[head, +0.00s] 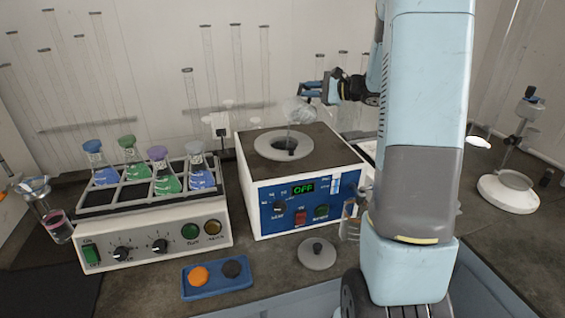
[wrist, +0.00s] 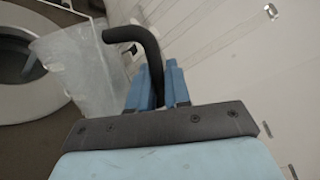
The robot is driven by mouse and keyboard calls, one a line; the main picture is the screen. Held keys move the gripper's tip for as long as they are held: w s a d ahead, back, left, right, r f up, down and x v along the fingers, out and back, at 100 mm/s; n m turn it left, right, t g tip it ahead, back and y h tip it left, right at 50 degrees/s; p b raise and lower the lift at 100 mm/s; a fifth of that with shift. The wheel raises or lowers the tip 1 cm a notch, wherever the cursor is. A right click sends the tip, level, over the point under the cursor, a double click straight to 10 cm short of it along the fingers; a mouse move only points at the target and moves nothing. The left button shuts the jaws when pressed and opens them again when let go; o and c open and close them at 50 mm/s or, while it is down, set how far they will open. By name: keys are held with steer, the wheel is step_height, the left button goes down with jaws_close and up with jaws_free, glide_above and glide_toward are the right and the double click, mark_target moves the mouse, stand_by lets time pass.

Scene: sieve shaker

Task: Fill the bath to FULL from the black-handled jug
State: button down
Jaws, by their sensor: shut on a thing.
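The bath (head: 250,185) is a white box with a blue front panel and a dark top. A grey ring (head: 262,148) surrounds its round opening, which also shows in the wrist view (wrist: 40,106). My gripper (head: 308,90) is shut on the black handle (wrist: 150,45) of the clear jug (head: 297,110). The jug is tilted above the opening, its mouth toward the left. A faint streak runs from it down to the opening; it looks like a thin stream. The wrist view shows the jug's clear wall (wrist: 85,70) beside the opening. The water level is hidden or too small to read.
The panel display (head: 303,188) reads OFF. A grey knobbed lid (head: 317,258) lies in front of the bath. A shaker with several flasks (head: 155,235) stands left, a blue tray (head: 218,286) in front. A white-based stand (head: 508,192) is at right. Glass tubes line the back wall.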

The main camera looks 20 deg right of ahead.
steer(key=shift+s+a+r+n+p, duration=0.1)
steer(key=shift+s+a+n+p, duration=0.2)
steer(key=shift+n+p, duration=0.25)
stand_by(1.3)
steer(key=shift+w+d+f+m, duration=0.2)
steer(key=shift+w+d+m, duration=0.35)
steer(key=shift+m, duration=0.4)
steer(key=shift+w+d+m+y, duration=0.1)
steer(key=shift+m+y, duration=0.3)
steer(key=shift+m, duration=0.1)
